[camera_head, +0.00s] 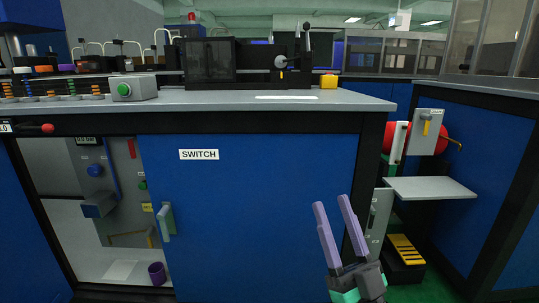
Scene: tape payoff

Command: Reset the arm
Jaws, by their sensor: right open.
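My right gripper (332,203) points up at the lower middle of the view, with two purple-grey fingers spread apart. Nothing is between them. It is in front of the right part of the blue cabinet front (290,200) marked SWITCH, and I cannot tell how far it is from it. My left gripper is out of view.
Left of the blue panel, an open bay holds a purple cup (157,274). A grey shelf (430,188) juts out at the right, above a yellow-topped step (405,249).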

